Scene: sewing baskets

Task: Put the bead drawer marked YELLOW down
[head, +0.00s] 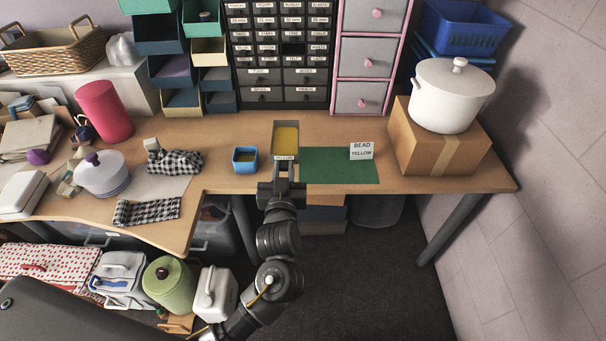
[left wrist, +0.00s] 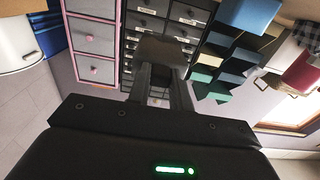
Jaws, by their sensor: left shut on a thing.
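The bead drawer marked YELLOW (head: 286,138) is a small grey tray with yellow contents and a label on its near end. My left gripper (head: 282,183) is shut on its near end, and the drawer points away from me over the desk. Its height above the desk is hard to tell. A green mat (head: 338,166) lies just to its right, with a white card reading BEAD YELLOW (head: 361,151) at its back right. In the left wrist view the drawer (left wrist: 163,50) shows as a dark block beyond the fingers. My right gripper is not in view.
A small blue box (head: 245,159) stands just left of the drawer. The dark drawer cabinet (head: 279,95) with a dark empty slot stands behind, next to a pink-framed chest (head: 362,93). A cardboard box (head: 440,150) bearing a white pot (head: 449,98) stands right of the mat.

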